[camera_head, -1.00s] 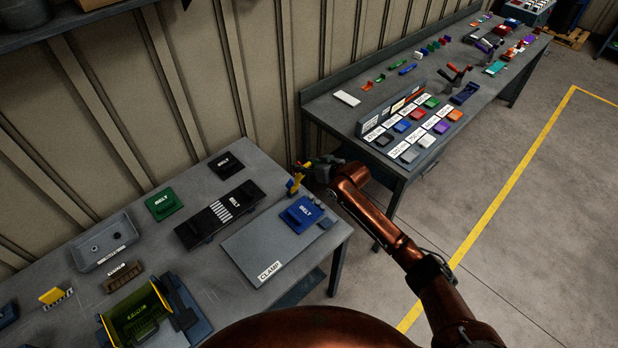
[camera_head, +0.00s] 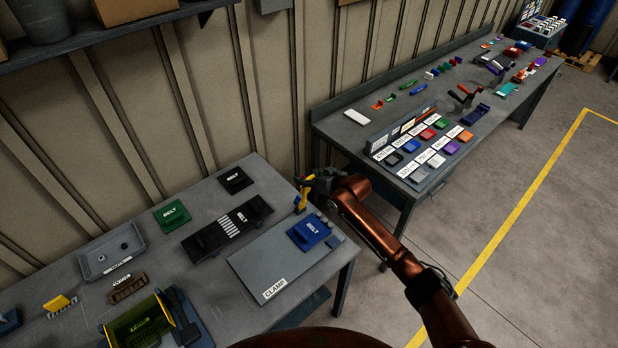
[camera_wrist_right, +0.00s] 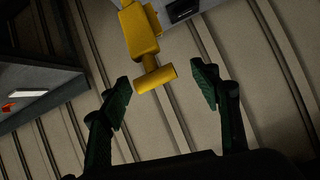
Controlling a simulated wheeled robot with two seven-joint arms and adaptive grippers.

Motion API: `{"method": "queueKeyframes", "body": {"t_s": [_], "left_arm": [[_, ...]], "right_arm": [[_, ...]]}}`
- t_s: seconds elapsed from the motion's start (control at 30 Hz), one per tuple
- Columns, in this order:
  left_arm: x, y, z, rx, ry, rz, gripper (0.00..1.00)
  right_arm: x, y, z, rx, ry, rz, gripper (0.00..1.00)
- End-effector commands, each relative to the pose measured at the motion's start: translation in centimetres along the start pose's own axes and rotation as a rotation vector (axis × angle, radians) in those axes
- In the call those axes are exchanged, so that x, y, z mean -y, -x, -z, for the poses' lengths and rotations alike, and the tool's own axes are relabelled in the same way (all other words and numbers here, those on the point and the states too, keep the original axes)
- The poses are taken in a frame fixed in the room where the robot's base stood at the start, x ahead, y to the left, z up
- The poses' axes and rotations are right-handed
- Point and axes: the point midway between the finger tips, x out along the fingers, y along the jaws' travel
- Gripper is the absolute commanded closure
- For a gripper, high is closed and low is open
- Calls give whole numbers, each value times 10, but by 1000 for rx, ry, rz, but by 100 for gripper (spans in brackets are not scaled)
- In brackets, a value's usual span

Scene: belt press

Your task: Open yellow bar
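The yellow bar (camera_wrist_right: 143,40) with a crosspiece at its end shows in the right wrist view, its end lying between the open fingers of my right gripper (camera_wrist_right: 160,90). The fingers stand apart on both sides, and I see no contact. In the head view the yellow bar (camera_head: 302,200) stands upright at the back edge of the grey clamp plate (camera_head: 262,262). My right gripper (camera_head: 318,180) is close beside its top, small and partly hidden by my arm. A blue belt block (camera_head: 309,231) sits on the plate. My left gripper is not in view.
The table also holds a black belt piece (camera_head: 228,227), a green block (camera_head: 172,214), a grey tray (camera_head: 98,262) and a yellow-green bin (camera_head: 140,322). A second table (camera_head: 352,138) with labelled coloured blocks stands to the right. The wall is close behind.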

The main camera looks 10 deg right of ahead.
Motion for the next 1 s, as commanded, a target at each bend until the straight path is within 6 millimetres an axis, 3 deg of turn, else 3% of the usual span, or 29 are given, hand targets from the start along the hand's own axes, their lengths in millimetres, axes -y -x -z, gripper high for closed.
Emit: {"method": "queueKeyframes", "body": {"t_s": [0.3,0.47,1.0], "left_arm": [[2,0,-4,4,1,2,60],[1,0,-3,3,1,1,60],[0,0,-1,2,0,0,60]], "right_arm": [[-1,0,-2,4,-1,-2,39],[-2,11,-2,2,-2,-1,39],[-1,107,-1,1,0,-1,39]]}}
